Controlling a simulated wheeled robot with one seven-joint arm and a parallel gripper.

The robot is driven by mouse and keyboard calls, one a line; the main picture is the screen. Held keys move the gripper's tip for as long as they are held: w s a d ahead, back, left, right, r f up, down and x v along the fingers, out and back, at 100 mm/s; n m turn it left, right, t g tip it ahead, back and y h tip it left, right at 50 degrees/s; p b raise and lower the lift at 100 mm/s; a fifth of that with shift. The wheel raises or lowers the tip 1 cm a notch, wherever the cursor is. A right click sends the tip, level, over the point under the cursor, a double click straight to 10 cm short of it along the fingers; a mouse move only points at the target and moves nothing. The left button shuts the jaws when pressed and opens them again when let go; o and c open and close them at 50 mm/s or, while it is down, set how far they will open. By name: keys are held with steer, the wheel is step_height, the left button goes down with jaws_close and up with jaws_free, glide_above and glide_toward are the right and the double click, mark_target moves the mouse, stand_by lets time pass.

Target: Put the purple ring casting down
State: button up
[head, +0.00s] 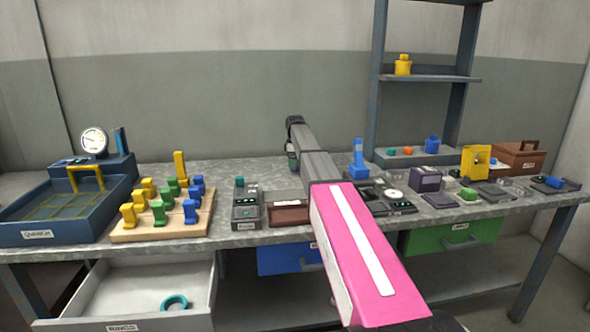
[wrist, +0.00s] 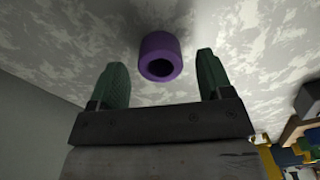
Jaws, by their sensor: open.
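The purple ring casting (wrist: 160,47) shows in the wrist view against the mottled grey bench top (wrist: 55,40), with its dark hole facing the camera. My gripper (wrist: 162,62) is open. Its two green fingers stand on either side of the casting, with a clear gap on both sides, so neither finger touches it. In the head view my arm reaches over the bench, and its dark wrist end (head: 293,135) is near the back edge.
A wooden board (head: 165,226) with several yellow, green and blue pieces stands left of my arm, beside a blue quench tank (head: 50,228). An open drawer (head: 120,285) holds a teal ring (head: 174,302). Several devices crowd the bench right of my arm, near a shelf rack (head: 425,78).

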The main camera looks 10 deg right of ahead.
step_height(320, 180, down, 2)
steer(key=c, duration=1.1)
steer(key=shift+r, duration=0.15)
